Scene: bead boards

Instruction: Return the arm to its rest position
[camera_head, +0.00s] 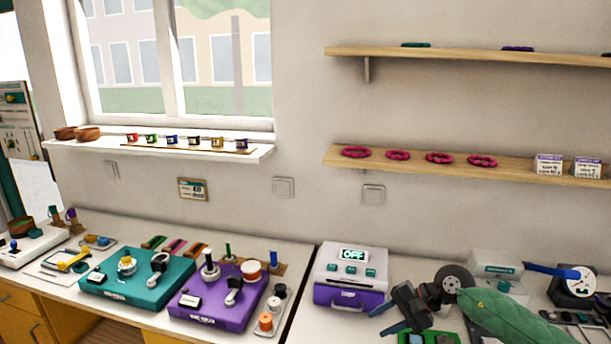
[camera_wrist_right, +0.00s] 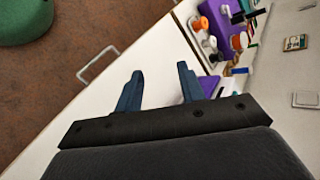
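My right gripper (camera_head: 383,320) is at the lower right of the head view, in front of the white and purple box with the OFF display (camera_head: 350,273). Its dark blue fingers are spread apart. In the right wrist view the gripper (camera_wrist_right: 160,80) shows open, with nothing between the fingers; white counter surface lies behind them. My left gripper is in neither view.
The counter holds a teal board (camera_head: 137,292), a purple board (camera_head: 205,318) and a white device (camera_head: 496,266) behind my right arm. Two wooden shelves (camera_head: 463,166) are on the wall. A green stool (camera_wrist_right: 25,20) stands on the floor.

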